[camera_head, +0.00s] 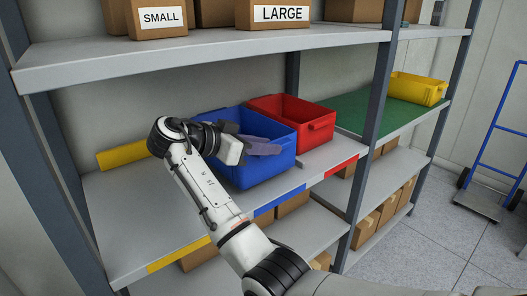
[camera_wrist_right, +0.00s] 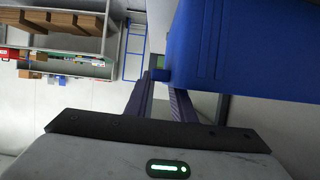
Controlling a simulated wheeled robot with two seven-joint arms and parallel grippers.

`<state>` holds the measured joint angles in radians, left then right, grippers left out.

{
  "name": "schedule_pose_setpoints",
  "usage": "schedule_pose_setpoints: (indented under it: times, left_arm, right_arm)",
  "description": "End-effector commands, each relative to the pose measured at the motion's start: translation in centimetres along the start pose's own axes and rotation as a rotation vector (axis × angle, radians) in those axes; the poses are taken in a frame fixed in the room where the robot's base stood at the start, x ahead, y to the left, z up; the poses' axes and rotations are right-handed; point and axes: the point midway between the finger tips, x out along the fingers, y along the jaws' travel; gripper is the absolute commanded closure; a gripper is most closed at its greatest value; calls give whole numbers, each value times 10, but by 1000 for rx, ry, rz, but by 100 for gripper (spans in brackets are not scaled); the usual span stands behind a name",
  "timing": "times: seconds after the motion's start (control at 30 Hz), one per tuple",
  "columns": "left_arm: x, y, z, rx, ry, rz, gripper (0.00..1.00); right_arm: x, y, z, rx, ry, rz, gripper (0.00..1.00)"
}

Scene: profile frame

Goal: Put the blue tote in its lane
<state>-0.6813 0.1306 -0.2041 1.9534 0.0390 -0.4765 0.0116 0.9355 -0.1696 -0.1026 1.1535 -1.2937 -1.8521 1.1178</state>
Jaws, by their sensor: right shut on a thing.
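The blue tote (camera_head: 265,172) is upright at the middle shelf, behind the blue edge strip (camera_head: 265,214) and left of the red tote. I cannot tell whether its base rests fully on the shelf. My right gripper (camera_head: 264,148) reaches across its near left side, fingers shut on its handle. In the right wrist view the blue tote (camera_wrist_right: 245,50) fills the upper right, and the fingers of my right gripper (camera_wrist_right: 162,98) close on a small blue handle (camera_wrist_right: 160,75). My left gripper is not in view.
The red tote (camera_head: 290,110) sits close on the right, behind the red strip (camera_head: 341,167). Bare shelf lies left, with a yellow strip (camera_head: 178,254) and yellow back panel (camera_head: 122,155). A yellow tote (camera_head: 418,88) stands on a green mat (camera_head: 375,115). A shelf post (camera_head: 377,100) and upper shelf (camera_head: 200,48) bound the space.

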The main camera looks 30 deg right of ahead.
Motion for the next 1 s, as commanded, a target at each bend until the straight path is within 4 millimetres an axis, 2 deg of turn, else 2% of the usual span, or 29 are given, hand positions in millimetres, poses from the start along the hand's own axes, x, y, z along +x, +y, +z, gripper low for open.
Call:
schedule_pose_setpoints:
  times: [0.17,0.37,0.4,0.5,0.8,1.0]
  left_arm:
    - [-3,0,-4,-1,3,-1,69]
    - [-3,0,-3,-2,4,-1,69]
    - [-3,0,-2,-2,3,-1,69]
    - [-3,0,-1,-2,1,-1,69]
    - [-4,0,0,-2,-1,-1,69]
    - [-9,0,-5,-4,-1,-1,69]
  right_arm:
    - [6,-4,13,5,5,-2,100]
    - [7,-4,15,6,4,-3,100]
    - [8,-4,18,-1,0,0,72]
    - [8,-4,18,-1,0,0,59]
    - [6,-3,17,-1,0,0,59]
    - [-12,0,12,4,0,10,59]
